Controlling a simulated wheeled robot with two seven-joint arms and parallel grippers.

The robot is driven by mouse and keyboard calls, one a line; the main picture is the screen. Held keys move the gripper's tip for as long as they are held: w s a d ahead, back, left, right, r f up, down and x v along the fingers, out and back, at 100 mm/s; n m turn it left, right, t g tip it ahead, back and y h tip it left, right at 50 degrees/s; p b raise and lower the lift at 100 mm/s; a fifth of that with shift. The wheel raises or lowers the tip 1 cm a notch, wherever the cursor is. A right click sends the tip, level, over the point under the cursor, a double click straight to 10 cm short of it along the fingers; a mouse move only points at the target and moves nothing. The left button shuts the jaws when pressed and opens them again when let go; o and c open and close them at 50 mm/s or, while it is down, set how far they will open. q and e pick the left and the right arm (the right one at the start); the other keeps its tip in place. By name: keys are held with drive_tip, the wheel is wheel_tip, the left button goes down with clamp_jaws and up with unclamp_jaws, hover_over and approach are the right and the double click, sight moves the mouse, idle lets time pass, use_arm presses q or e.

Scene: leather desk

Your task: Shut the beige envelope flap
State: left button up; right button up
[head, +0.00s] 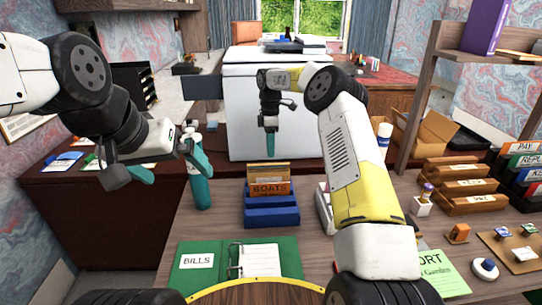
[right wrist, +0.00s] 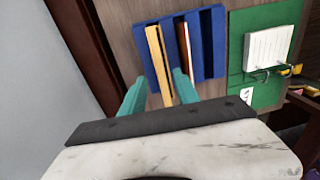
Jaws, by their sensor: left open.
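I cannot pick out a beige envelope or its flap for certain. A tan, flat upright item (head: 268,168) stands in the blue rack (head: 272,216), behind an orange piece marked "BOATS" (head: 270,188). In the right wrist view a tan upright item (right wrist: 158,62) stands in the blue rack (right wrist: 213,42). My right gripper (head: 270,144) is above the rack. In its wrist view its teal fingers (right wrist: 156,94) are apart, with the tan item's near end between them. My left gripper (head: 170,170) is open and empty at the left, beside a teal bottle (head: 201,192).
A green binder (head: 222,262) marked "BILLS" lies in front of the rack. Wooden trays (head: 470,187) and a shelf (head: 430,90) stand at the right. A large white box (head: 240,110) stands behind. My right arm hides part of the desk right of the rack.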

sight(270, 164)
drive_tip(key=f, duration=0.5)
drive_tip(key=shift+s+f, duration=0.2)
drive_tip(key=shift+f, duration=0.2)
clamp_jaws()
